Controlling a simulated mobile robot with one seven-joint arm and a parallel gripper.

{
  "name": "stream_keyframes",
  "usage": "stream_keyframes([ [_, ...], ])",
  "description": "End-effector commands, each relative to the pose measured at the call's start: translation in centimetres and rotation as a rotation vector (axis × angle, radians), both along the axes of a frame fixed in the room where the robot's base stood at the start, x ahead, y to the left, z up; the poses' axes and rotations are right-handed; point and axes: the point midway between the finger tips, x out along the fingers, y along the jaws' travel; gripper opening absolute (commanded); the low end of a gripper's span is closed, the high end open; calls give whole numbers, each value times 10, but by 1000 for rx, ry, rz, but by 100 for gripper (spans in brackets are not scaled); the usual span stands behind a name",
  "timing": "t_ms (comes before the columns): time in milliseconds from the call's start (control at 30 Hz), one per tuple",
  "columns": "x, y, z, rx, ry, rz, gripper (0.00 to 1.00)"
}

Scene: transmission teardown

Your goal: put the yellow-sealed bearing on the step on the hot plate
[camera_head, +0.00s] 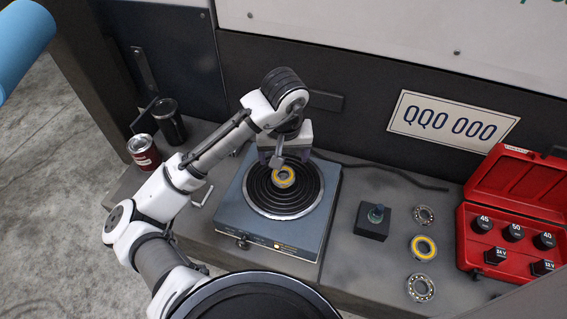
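A yellow-sealed bearing (284,177) lies at about the middle of the dark, ringed top of the hot plate (231,218). My gripper (285,161) is just above and behind that bearing, pointing down. Its fingers look spread wider than the bearing, with nothing visible between them; part of the gripper is hidden by my own wrist. A second yellow-sealed bearing (423,248) lies on the grey bench to the right, between two plain bearings, one behind it (424,215) and one in front (420,288).
A black block (372,225) with a teal-topped piece stands right of the hot plate. An open red case (468,245) with black sockets is at far right. A red-and-white can (143,152) and a dark cup (170,122) stand at left. A cable runs behind.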

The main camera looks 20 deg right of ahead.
Motion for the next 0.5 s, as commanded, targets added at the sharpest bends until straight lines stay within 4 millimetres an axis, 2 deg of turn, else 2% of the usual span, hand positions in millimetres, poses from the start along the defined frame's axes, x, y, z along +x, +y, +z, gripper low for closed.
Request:
stream_keyframes([
  [33,0,0,10,2,-5,-2,77],
  [200,-4,1,30,1,-2,-1,77],
  [500,-6,1,38,-1,0,0,77],
])
